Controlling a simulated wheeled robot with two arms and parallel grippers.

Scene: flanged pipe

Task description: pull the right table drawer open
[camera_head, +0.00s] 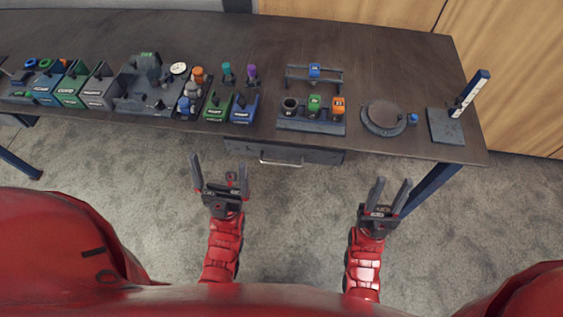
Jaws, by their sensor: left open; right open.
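The table drawer (318,155) is under the table's front edge, right of the table's middle. Its front is dark, with a light metal bar handle (281,163) toward its left part. The drawer looks shut. My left gripper (218,171) is open and empty, left of the handle and in front of the table edge. My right gripper (389,191) is open and empty, to the right of the handle and nearer to me. Neither gripper touches the drawer or handle.
The dark table (390,60) holds small bins (70,88), a tool rack (312,115), a round turntable (384,117) and an upright gauge (468,92). A blue table leg (430,187) stands behind my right gripper. The carpet (300,225) between my arms is clear.

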